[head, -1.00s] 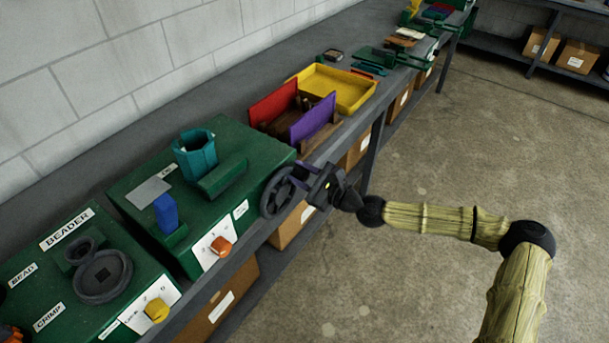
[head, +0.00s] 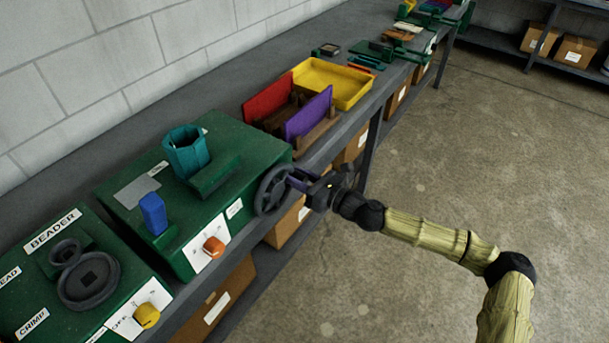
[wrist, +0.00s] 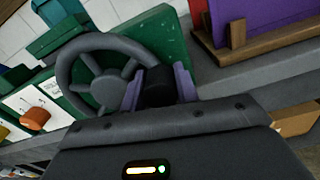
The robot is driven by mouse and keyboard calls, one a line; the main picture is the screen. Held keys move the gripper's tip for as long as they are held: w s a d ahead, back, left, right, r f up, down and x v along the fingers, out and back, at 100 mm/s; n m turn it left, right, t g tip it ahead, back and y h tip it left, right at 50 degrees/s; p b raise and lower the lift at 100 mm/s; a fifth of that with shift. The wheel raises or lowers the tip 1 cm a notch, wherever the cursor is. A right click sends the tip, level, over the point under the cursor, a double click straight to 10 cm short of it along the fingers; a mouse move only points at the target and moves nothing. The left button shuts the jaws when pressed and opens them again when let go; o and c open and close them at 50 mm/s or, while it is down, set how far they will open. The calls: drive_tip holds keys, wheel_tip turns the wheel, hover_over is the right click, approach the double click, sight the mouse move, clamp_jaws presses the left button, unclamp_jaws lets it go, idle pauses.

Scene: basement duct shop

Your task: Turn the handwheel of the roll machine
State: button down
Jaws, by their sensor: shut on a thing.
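The roll machine is a green box (head: 120,198) on the bench with a teal hexagonal piece (head: 186,152) and a blue block (head: 152,213) on top. Its dark grey spoked handwheel (head: 272,190) is on the end facing my arm and fills the upper left of the wrist view (wrist: 105,88). My gripper (head: 300,180) is at the wheel's right side. In the wrist view its purple fingers (wrist: 158,88) are shut on the wheel's dark handle (wrist: 158,90), one on each side. The finger tips are partly hidden.
The machine's front has an orange knob (head: 213,247). A beader (head: 60,270) with a yellow knob (head: 147,316) stands to the left. Red (head: 268,97) and purple (head: 308,114) panels in a wooden rack and a yellow tray (head: 335,82) lie beyond. The floor at right is clear.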

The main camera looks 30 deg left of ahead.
drive_tip(key=shift+f, duration=0.2)
drive_tip(key=c, duration=1.3)
unclamp_jaws()
drive_tip(key=shift+w, duration=0.1)
drive_tip(key=shift+d+r, duration=0.1)
drive_tip(key=shift+d, duration=0.05)
drive_tip(key=d, duration=0.5)
drive_tip(key=s+d+b, duration=0.1)
drive_tip(key=d, duration=0.5)
drive_tip(key=d+b, duration=0.1)
drive_tip(key=d, duration=0.5)
drive_tip(key=shift+s, duration=0.25)
